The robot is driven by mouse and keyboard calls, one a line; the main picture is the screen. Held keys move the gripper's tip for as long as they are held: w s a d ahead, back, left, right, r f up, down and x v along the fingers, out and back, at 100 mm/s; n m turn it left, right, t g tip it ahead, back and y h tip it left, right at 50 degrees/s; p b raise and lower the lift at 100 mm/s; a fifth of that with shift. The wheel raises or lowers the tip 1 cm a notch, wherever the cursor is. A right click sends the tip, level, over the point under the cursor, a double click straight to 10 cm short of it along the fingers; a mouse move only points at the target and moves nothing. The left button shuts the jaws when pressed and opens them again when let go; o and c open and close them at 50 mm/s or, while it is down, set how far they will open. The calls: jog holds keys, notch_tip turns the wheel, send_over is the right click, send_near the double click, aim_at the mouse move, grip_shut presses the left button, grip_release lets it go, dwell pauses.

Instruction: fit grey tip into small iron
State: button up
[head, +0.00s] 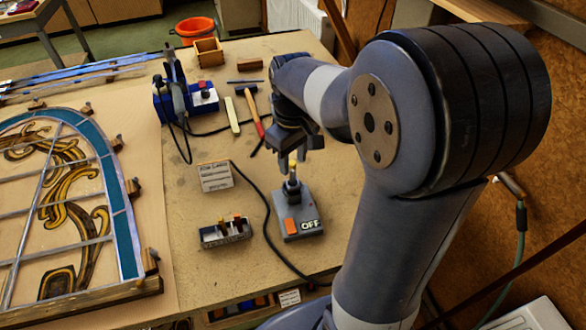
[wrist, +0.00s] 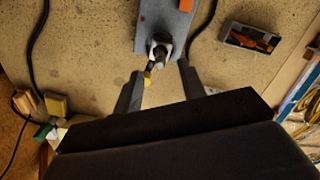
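The small iron (head: 291,186) appears to stand upright in a grey base (head: 287,228) with an orange switch and an OFF label. In the wrist view its round pale-rimmed mouth (wrist: 160,48) shows at the end of the grey base (wrist: 166,15). A small part, dark grey with a yellow end (wrist: 147,79), leans from the mouth; I cannot tell whether it is the grey tip or how it is seated. My gripper (head: 302,158) is just above the iron. In the wrist view my gripper (wrist: 162,84) has its fingers apart, the yellow end nearer the left finger.
A small tray (head: 225,240) with orange and dark pieces stands left of the base. A white labelled block (head: 215,177) is behind it. A black cable (head: 262,200) runs past the base. A hammer (head: 252,112) and blue stand (head: 203,100) lie farther back; the leaded panel (head: 130,238) is left.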

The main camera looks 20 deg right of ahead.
aim_at(293, 170)
notch_tip(293, 170, up, 6)
dwell(0.5)
notch_tip(293, 170, down, 10)
jog(key=shift+f+p, duration=0.25)
jog(key=shift+p, duration=0.1)
jog(key=shift+r, duration=0.35)
jog(key=shift+f, duration=0.1)
notch_tip(293, 170, up, 10)
jog(key=b, duration=0.1)
notch_tip(293, 170, down, 10)
jog(key=shift+f+p, duration=0.1)
jog(key=shift+p, duration=0.25)
jog(key=shift+r+p, duration=0.4)
jog(key=shift+p, duration=0.15)
notch_tip(293, 170, up, 8)
jog(key=p, duration=0.5)
jog(key=shift+r+p, duration=0.2)
jog(key=shift+p, duration=0.1)
